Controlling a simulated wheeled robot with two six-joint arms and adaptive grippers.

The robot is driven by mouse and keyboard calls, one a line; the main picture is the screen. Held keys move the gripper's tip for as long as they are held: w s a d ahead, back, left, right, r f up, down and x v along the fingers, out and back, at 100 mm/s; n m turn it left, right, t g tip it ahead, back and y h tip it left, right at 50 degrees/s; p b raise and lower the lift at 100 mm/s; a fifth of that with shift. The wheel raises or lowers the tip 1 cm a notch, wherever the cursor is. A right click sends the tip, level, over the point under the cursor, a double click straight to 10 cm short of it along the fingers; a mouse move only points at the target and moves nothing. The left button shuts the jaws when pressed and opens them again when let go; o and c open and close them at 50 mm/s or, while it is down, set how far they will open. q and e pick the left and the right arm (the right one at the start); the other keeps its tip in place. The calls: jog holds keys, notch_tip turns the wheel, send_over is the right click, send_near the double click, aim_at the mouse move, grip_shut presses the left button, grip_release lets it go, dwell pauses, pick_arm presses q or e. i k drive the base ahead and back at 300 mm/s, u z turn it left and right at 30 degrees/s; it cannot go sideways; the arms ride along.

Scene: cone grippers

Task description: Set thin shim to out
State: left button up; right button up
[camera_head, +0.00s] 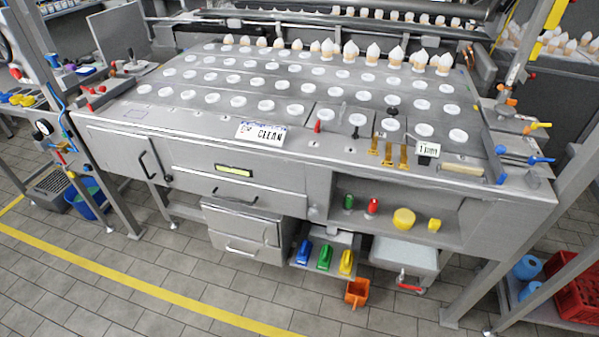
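Several narrow brass-coloured strips (388,155) stand side by side at the front right edge of the grey work table. They look like shims; I cannot tell which is the thin one or how each is set. A small white label (428,149), reading roughly "1 mm", stands just right of them. Neither of my grippers shows in the head view.
The table top (330,140) carries rows of white round discs and a back row of white-tipped cones (350,50).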

aim_at(373, 152)
jog(key=z, duration=0.05)
jog(key=k, duration=0.65)
jog(key=z, duration=0.4)
jog(key=i, duration=1.05)
jog(key=u, duration=0.4)
